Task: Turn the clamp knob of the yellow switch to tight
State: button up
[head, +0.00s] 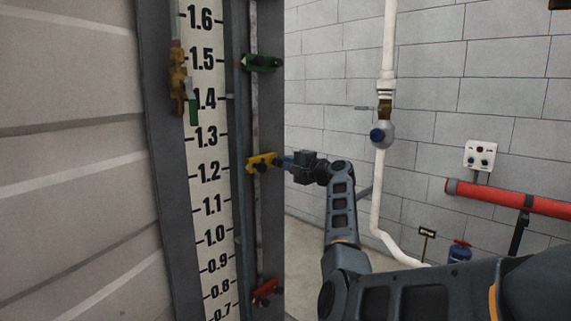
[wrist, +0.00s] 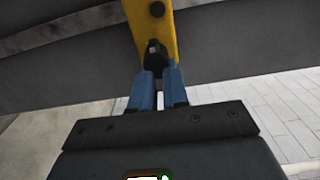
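The yellow switch (head: 262,162) is mounted on the dark post beside the height scale, near the 1.2 mark. In the wrist view its yellow body (wrist: 157,28) comes down from the top edge, with the black clamp knob (wrist: 156,58) at its lower end. My gripper (head: 281,162) reaches the switch from the right. In the wrist view its two blue fingers (wrist: 159,74) are close together with a narrow gap. Their tips are at the knob and overlap its lower part. I cannot tell whether they press on it. The knob's lower part is hidden by the fingers.
A green switch (head: 262,63) sits higher on the same post and a red switch (head: 266,291) lower. A brass valve (head: 178,84) is left of the scale (head: 207,140). A white pipe (head: 378,200) and a red pipe (head: 500,194) stand to the right.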

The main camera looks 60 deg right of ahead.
jog(key=o, duration=0.4)
jog(key=shift+s, duration=0.1)
jog(key=b+v, duration=0.1)
jog(key=v, duration=0.6)
jog(key=shift+s+b, duration=0.3)
jog(key=shift+a, duration=0.1)
